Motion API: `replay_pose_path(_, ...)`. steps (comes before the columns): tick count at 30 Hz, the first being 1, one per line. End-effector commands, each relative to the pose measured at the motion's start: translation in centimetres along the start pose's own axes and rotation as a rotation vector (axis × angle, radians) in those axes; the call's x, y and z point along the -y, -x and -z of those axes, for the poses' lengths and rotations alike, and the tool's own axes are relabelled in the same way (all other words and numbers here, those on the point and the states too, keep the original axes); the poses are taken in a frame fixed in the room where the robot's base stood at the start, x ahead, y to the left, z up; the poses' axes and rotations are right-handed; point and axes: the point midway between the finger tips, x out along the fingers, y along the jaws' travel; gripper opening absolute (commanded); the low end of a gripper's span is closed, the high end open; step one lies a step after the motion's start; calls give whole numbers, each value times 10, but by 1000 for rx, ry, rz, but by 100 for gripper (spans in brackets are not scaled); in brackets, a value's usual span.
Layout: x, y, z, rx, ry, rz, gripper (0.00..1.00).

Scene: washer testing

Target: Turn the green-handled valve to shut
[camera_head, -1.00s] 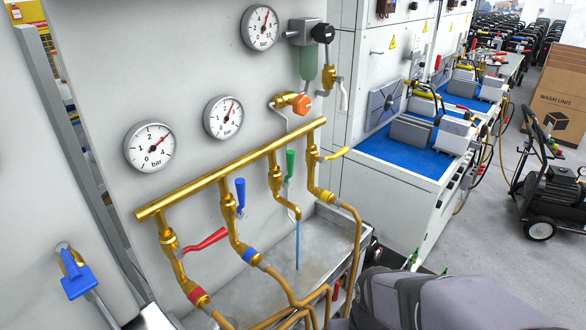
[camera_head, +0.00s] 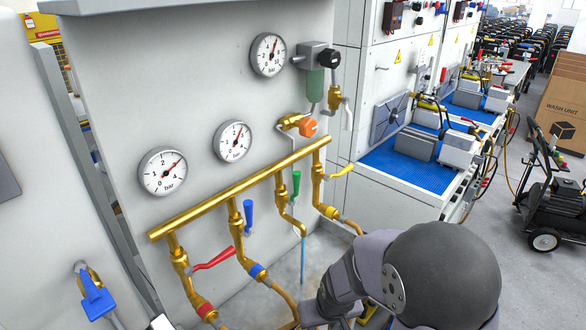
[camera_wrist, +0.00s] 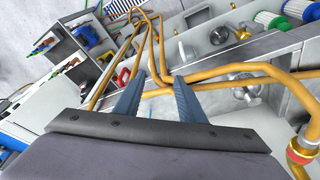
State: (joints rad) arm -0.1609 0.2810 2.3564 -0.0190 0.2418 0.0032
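The green-handled valve (camera_head: 295,183) is on a brass branch below the sloping brass manifold (camera_head: 240,190) in the head view. Its green handle stands upright along the branch. A thin blue stream (camera_head: 303,258) runs down from its outlet toward the grey basin (camera_head: 323,248). In the wrist view my gripper (camera_wrist: 158,92) has its two blue-grey fingers apart, with nothing held between them. Hoses lie beyond the fingers. In the head view my arm is at the lower right, below and right of the valve, and the fingertips cannot be made out.
Neighbouring valves have blue (camera_head: 248,216), red (camera_head: 214,259) and yellow (camera_head: 341,171) handles. Brass-coloured hoses (camera_wrist: 250,70) cross the space around my gripper. Pressure gauges (camera_head: 233,141) and an orange-knobbed valve (camera_head: 308,127) sit on the panel above. Free air lies in front of the panel.

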Motion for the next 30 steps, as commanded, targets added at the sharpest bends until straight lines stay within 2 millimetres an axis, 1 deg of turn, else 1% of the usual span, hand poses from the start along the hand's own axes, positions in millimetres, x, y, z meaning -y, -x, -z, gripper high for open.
replay_pose_path(1,1,-1,28,-91,3,0,36)
replay_pose_path(2,1,0,46,-153,4,1,36)
replay_pose_path(3,1,3,71,-239,4,1,36)
replay_pose_path(5,1,13,108,-372,4,2,36)
replay_pose_path(6,1,23,132,-462,4,3,36)
replay_pose_path(8,2,42,166,-600,4,5,36)
replay_pose_path(9,2,57,186,-688,4,7,36)
replay_pose_path(11,3,80,212,-812,3,11,36)
replay_pose_path(12,3,95,226,-889,3,13,36)
replay_pose_path(15,4,128,250,-1048,1,19,36)
replay_pose_path(18,5,154,263,-1163,-1,25,36)
replay_pose_path(21,5,173,270,-1242,-3,29,36)
replay_pose_path(25,5,186,274,-1296,-5,33,36)
replay_pose_path(30,5,190,275,-1311,-7,35,36)
